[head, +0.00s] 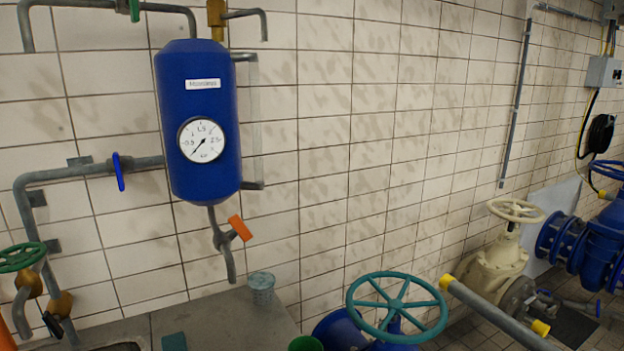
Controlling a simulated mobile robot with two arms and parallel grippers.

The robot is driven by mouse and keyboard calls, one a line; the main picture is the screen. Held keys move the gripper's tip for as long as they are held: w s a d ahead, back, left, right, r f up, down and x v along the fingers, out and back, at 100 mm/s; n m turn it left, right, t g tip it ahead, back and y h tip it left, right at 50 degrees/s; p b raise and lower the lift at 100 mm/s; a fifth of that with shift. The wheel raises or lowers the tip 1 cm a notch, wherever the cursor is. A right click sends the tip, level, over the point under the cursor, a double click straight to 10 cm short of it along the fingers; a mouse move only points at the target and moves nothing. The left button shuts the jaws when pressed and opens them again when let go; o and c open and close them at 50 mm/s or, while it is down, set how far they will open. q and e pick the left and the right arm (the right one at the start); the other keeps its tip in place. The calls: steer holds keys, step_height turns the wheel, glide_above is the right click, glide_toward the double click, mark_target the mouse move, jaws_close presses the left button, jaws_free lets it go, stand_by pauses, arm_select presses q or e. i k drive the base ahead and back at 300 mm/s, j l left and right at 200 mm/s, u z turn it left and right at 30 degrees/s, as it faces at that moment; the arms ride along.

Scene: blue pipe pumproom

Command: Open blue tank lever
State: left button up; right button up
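A blue tank (197,120) with a white label and a round gauge (201,140) hangs on the tiled wall at upper left. Below it, an orange lever (240,228) sits on the grey outlet pipe (222,250), tilted across the pipe. A blue lever (118,172) stands roughly upright on the horizontal pipe left of the tank. I cannot tell from the picture which lever the task names. Neither of my grippers shows in this view.
A ribbed cup (261,289) stands on the grey counter (222,322) under the outlet. A teal handwheel (397,306), a cream valve (497,262), a grey bar with yellow ends (490,312) and blue pipework (600,245) fill the right. A green handwheel (20,257) is at left.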

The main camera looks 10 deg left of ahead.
mark_target(120, 169)
steer(key=u, duration=1.3)
